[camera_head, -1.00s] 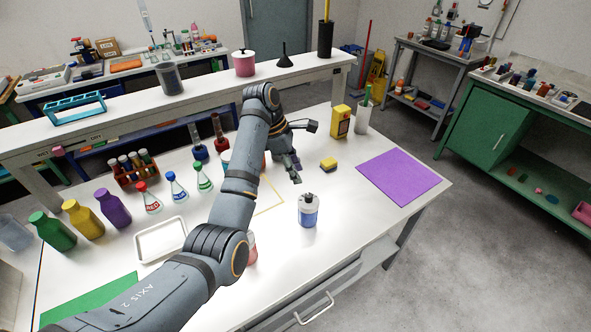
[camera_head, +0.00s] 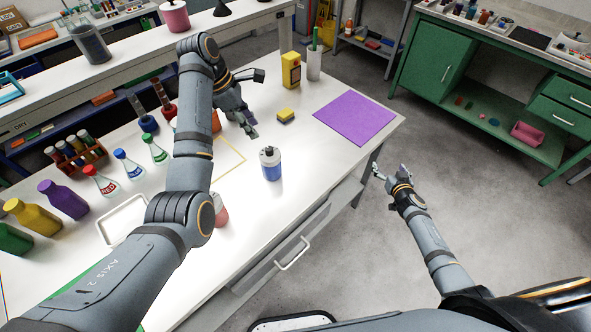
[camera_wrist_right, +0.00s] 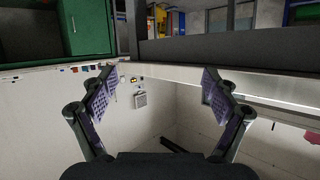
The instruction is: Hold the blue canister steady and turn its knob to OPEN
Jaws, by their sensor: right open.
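The blue canister (camera_head: 271,168) stands upright on the white table, right of my left forearm in the head view. It has a white top with a small dark knob (camera_head: 268,150); its lettering is too small to read. My left gripper (camera_head: 248,125) hangs above the table behind the canister, apart from it; whether its fingers are parted is unclear. My right gripper (camera_head: 388,172) is open and empty, off the table's right edge above the floor. Its two spread fingers also show in the right wrist view (camera_wrist_right: 155,88), with nothing between them.
A yellow sponge (camera_head: 286,116), a purple mat (camera_head: 355,118) and a yellow box (camera_head: 291,70) lie beyond the canister. Several flasks, including a green-marked one (camera_head: 154,150), stand at left. A drawer handle (camera_head: 294,254) juts from the table front.

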